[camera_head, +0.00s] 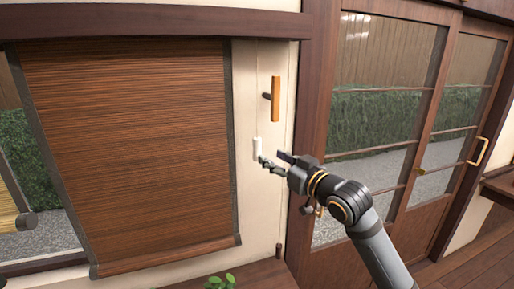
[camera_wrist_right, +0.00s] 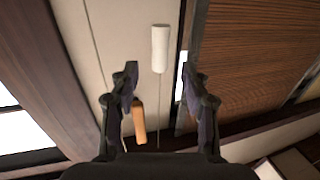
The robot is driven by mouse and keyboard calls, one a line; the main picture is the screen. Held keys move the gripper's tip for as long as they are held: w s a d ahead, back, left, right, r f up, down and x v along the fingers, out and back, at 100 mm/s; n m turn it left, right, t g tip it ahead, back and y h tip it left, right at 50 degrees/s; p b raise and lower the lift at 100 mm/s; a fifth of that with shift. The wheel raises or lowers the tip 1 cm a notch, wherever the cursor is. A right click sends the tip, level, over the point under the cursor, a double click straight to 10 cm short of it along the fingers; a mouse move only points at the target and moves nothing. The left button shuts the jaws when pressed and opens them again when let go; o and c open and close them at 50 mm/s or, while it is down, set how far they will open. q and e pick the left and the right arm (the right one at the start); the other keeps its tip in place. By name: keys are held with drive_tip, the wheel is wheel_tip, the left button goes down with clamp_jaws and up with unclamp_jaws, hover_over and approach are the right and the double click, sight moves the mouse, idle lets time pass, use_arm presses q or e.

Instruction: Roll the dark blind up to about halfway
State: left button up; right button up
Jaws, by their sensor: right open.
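The dark blind (camera_head: 130,130) is brown, slatted and dark-edged. It hangs down over most of its window in the head view, and part of it shows at the right of the right wrist view (camera_wrist_right: 255,60). A white cord pull (camera_head: 257,147) hangs by the wall strip right of the blind. In the right wrist view the white pull (camera_wrist_right: 160,48) lies ahead of the fingertips, in line with the gap. My right gripper (camera_head: 271,159) is open and empty, just beside the pull's lower end; I cannot tell whether they touch. My left gripper is not in view.
An orange-brown wooden handle (camera_head: 275,98) sticks out from the wall above my right gripper. Wooden glazed doors (camera_head: 385,120) stand to the right. A green plant (camera_head: 220,282) is below the blind. A light slatted blind (camera_head: 8,205) shows at the left edge.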

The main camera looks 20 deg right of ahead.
sight(259, 151)
drive_tip(key=p+x, duration=0.3)
drive_tip(key=x, duration=0.5)
drive_tip(key=shift+w+a, duration=0.1)
drive_tip(key=shift+w, duration=0.25)
drive_tip(key=shift+f, duration=0.1)
clamp_jaws()
